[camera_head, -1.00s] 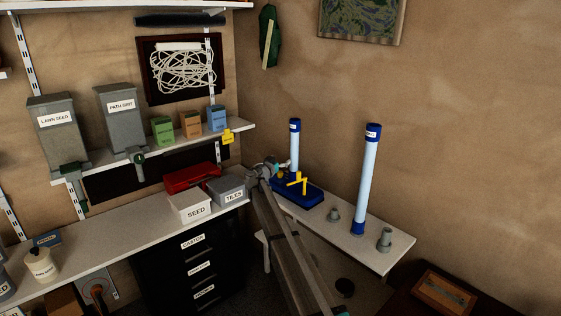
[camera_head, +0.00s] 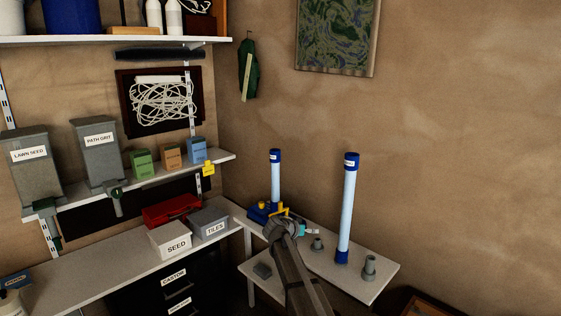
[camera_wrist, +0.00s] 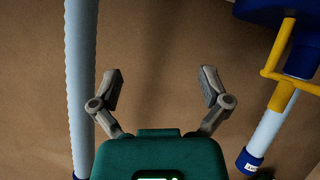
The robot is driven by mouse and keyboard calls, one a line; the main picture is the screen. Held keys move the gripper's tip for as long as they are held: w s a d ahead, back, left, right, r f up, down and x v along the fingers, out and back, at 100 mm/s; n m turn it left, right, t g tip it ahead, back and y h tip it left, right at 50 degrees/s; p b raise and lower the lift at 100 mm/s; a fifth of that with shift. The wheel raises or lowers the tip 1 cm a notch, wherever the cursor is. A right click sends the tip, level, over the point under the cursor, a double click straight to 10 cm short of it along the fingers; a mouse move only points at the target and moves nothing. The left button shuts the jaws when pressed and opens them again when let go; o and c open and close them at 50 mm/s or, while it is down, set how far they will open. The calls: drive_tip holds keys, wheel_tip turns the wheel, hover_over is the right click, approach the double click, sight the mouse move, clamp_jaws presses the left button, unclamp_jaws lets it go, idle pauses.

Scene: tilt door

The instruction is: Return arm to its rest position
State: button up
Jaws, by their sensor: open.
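My gripper (camera_wrist: 162,85) is open and empty in the wrist view, with its two grey fingers spread apart in front of the tan wall. My arm reaches up from the bottom of the head view, and its end lies over the small side table (camera_head: 352,284). A tall pale-blue tube (camera_wrist: 82,75) stands left of the fingers in the wrist view. A blue base with a yellow handle (camera_wrist: 285,60) is at the upper right there, clear of the fingers. In the head view my arm partly hides the blue base (camera_head: 258,212).
Two blue-capped tubes (camera_head: 347,205) (camera_head: 275,180) and grey fittings (camera_head: 369,267) stand on the side table near my arm. The bench at left holds the SEED box (camera_head: 171,241), the TILES box (camera_head: 208,224) and a red box (camera_head: 170,212). The wall above the table is mostly clear.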

drive_tip(key=s+d+f+n+g+y, duration=0.1)
drive_tip(key=s+d+f+g+y, duration=0.2)
drive_tip(key=s, duration=0.7)
drive_tip(key=s+d+f+n+g+y, duration=0.1)
drive_tip(key=s+d+f+g, duration=0.3)
drive_tip(key=s, duration=0.7)
drive_tip(key=s+f+n+g+y, duration=0.2)
drive_tip(key=s+n+y, duration=0.2)
drive_tip(key=s, duration=1.3)
drive_tip(key=shift+s+f+y, duration=0.2)
drive_tip(key=shift+f+y, duration=0.2)
drive_tip(key=shift+y, duration=0.1)
